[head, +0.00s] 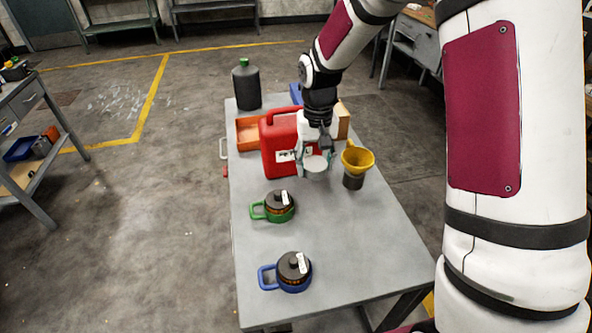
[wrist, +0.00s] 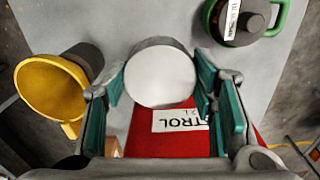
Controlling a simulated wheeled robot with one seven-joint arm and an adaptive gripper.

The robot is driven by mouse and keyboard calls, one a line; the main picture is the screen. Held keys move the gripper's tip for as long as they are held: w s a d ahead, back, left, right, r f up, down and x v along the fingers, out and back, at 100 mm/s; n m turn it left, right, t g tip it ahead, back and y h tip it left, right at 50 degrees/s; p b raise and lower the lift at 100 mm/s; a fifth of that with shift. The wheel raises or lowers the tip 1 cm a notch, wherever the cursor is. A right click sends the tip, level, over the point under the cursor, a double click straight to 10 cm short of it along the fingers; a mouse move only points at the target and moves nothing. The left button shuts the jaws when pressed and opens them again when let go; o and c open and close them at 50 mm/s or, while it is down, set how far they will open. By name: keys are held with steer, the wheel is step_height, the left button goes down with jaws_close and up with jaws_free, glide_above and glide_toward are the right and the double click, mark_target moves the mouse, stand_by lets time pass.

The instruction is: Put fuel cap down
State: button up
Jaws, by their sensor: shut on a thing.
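The fuel cap, a pale grey round piece (head: 316,170), is between the fingers of my gripper (head: 315,160), right in front of the red petrol can (head: 277,150). In the wrist view the cap (wrist: 160,77) shows as a light disc between the teal finger pads of my gripper (wrist: 160,88), which is shut on it. The red can with its white label (wrist: 180,120) lies just below the cap in that view. Whether the cap touches the grey table (head: 345,235) I cannot tell.
A yellow funnel (head: 357,158) on a dark container stands close right of my gripper. Green-handled (head: 278,206) and blue-handled (head: 293,271) lidded pots stand nearer. An orange tray (head: 247,133) and dark bottle (head: 246,86) stand behind. The table's right front is clear.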

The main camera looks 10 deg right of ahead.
mark_target(313, 195)
steer(key=shift+f+p, duration=0.35)
steer(key=shift+f, duration=4)
steer(key=o, duration=1.3)
steer(key=shift+f, duration=0.15)
